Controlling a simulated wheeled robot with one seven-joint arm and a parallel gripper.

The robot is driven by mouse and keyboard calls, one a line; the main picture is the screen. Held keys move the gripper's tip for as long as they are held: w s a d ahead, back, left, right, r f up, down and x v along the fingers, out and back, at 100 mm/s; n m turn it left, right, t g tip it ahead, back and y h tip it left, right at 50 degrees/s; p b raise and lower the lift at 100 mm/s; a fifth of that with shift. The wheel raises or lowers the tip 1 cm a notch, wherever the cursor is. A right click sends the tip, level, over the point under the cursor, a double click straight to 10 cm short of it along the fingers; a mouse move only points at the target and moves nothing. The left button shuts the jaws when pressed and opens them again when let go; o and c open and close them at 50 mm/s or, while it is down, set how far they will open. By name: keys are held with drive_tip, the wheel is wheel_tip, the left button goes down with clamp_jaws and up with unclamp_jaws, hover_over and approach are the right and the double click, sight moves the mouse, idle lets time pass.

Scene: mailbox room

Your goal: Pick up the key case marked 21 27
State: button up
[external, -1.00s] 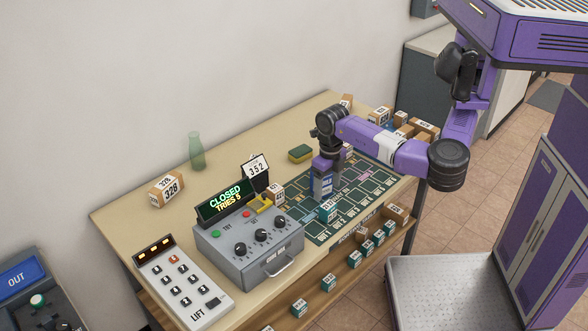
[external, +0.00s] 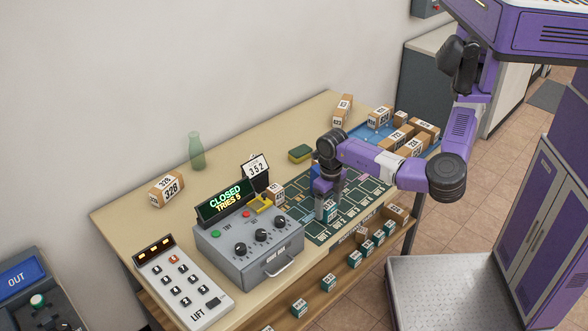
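Several small teal cases with white labels are in view, and their numbers are too small to read, so I cannot tell which is marked 21 27. One teal case (external: 329,212) stands on the dark green board (external: 350,228). My gripper (external: 324,203) points down right at this case, its fingers beside or around it. I cannot tell whether the fingers touch it or how wide they are. A blue object (external: 315,169) is partly hidden behind my gripper.
A grey console (external: 250,250) reading CLOSED, TRIES 5 stands left of the board. A lift panel (external: 180,285) is at the table's front left. A blue tray (external: 361,134) with brown boxes is at the back right. A sponge (external: 300,153) and green bottle (external: 196,152) stand behind.

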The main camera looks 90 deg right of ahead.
drive_tip(key=c, duration=1.5)
